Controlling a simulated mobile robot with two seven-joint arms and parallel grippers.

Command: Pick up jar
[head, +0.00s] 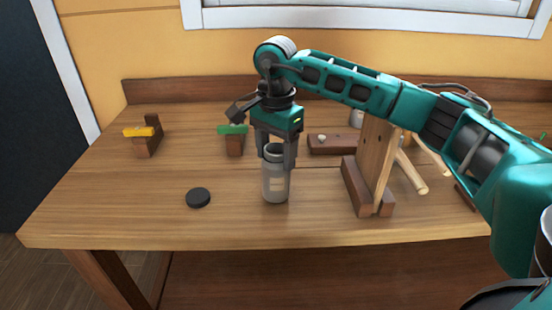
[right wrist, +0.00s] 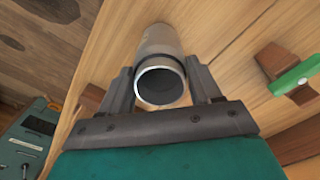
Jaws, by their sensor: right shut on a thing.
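The jar (head: 275,182) is a grey, open-topped cylinder with a pale label, upright at the middle of the wooden table. My right gripper (head: 277,160) points down from above, with one finger on each side of the jar's upper part, shut on it. In the right wrist view the jar's open rim (right wrist: 161,82) sits between the two fingers. I cannot tell whether its base touches the table. A round black lid (head: 198,198) lies flat on the table to the left of the jar. My left gripper is not in view.
A wooden stand (head: 374,170) rises close to the right of the jar. Wooden blocks with a green piece (head: 232,129) and a yellow piece (head: 139,132) stand behind and left. The table's (head: 110,205) front left is clear.

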